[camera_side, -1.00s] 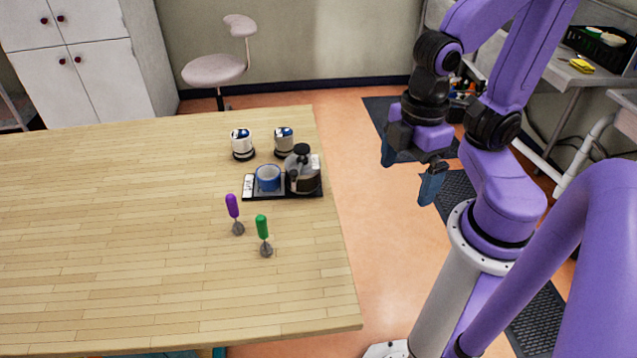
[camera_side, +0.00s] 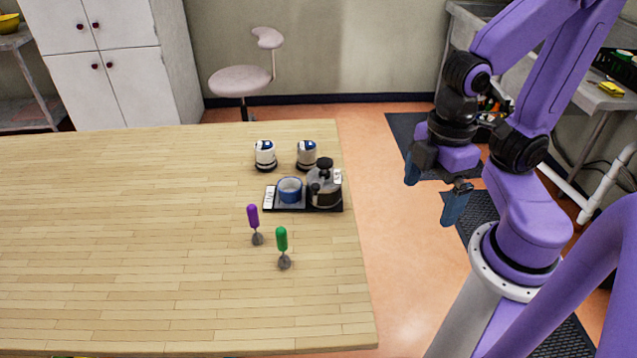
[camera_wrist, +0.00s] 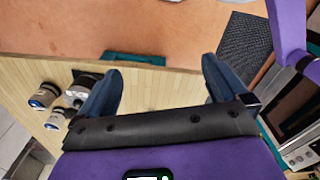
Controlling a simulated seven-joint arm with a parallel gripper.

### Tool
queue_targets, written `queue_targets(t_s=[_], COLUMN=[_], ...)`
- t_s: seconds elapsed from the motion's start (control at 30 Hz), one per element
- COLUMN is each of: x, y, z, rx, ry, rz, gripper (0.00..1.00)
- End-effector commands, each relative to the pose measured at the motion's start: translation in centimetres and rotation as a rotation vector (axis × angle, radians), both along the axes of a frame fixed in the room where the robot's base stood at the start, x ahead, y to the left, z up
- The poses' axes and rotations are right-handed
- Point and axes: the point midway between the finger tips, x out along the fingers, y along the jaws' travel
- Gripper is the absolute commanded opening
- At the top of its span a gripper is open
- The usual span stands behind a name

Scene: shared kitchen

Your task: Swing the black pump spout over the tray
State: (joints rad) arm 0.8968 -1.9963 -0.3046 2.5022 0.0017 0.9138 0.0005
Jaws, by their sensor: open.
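A dark, squat pump bottle (camera_side: 323,190) stands on the right end of a black tray (camera_side: 307,208) near the table's right edge. Its black pump head (camera_side: 324,164) is on top; the spout is too small to tell its direction surely. A blue cup (camera_side: 290,190) sits on the tray, left of the bottle. My gripper (camera_side: 432,200) is open and empty, off the table to the right, well apart from the bottle. In the wrist view my gripper (camera_wrist: 163,66) has its fingers spread, and the left finger partly hides the bottle area.
Two white-and-blue canisters, the left one (camera_side: 265,155) and the right one (camera_side: 307,154), stand behind the tray. The left of the wooden table (camera_side: 120,240) is clear.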

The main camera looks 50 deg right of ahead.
Motion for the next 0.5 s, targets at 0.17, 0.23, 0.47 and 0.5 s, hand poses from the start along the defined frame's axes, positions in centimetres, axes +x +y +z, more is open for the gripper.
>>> queue_targets(t_s=[0.17,0.23,0.47,0.5], x=[0.0,0.0,0.6,1.1], y=[0.0,0.0,0.4,0.6], z=[0.0,0.0,0.3,0.6], rx=[0.0,0.0,0.0,0.0], ry=[0.0,0.0,0.001,0.001], rz=[0.0,0.0,-0.032,-0.054], gripper=[1.0,1.0,0.46,0.46])
